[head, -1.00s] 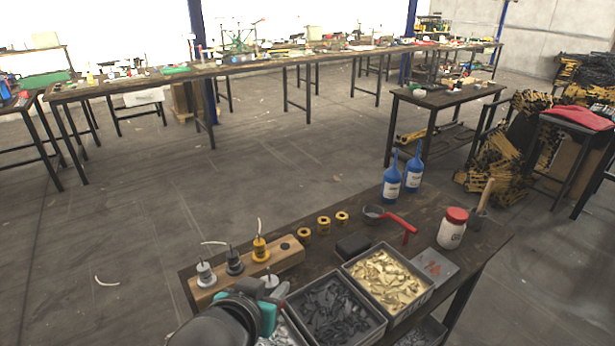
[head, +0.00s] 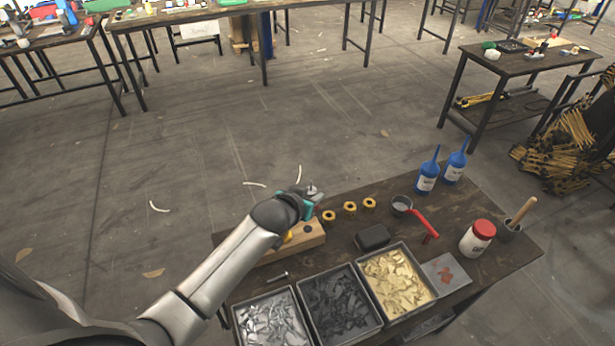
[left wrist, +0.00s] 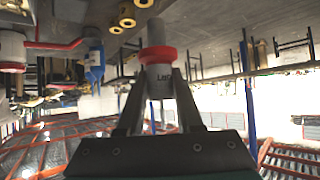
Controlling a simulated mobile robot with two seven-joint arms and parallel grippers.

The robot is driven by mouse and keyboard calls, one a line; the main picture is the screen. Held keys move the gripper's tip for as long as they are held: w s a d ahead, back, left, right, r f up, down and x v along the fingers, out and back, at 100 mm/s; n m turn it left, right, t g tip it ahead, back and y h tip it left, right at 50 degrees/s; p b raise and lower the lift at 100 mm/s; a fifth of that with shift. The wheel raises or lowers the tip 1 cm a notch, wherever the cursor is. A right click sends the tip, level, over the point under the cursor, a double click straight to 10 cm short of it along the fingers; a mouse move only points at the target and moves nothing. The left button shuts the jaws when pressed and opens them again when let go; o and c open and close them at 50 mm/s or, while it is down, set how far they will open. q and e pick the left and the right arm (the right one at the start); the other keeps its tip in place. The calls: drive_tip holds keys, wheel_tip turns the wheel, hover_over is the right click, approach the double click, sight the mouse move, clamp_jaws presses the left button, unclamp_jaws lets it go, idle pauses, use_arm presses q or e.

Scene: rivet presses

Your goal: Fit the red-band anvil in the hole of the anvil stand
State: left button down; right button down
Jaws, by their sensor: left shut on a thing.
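My left gripper (head: 308,200) is shut on the red-band anvil, a light grey cylinder with a red ring (left wrist: 157,54) in the left wrist view. In the head view only a small grey part of the anvil (head: 314,191) shows at the fingertips. The gripper holds it above the right end of a wooden block (head: 306,240), which looks like the anvil stand. A dark round hole (head: 308,229) shows on the block's top. A yellow piece (head: 287,237) stands on the block, partly hidden; my left arm hides the block's left part. My right gripper is not in view.
Brass rings (head: 350,208) stand just right of the block. A metal pin (head: 272,277) lies in front of it. Bins of scrap (head: 340,305), a black box (head: 373,237), a red-handled cup (head: 402,204), a jar (head: 477,238) and blue bottles (head: 427,178) occupy the bench.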

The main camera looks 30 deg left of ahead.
use_arm(q)
drive_tip(key=shift+w+a+r+p, duration=0.2)
drive_tip(key=shift+w+a+p, duration=0.1)
drive_tip(key=shift+a+p, duration=0.15)
drive_tip(key=shift+w+a+f, duration=0.1)
drive_tip(key=shift+f, duration=0.05)
drive_tip(key=shift+p, duration=0.3)
drive_tip(key=shift+f+b, duration=4.05)
drive_tip(key=shift+f, duration=1.6)
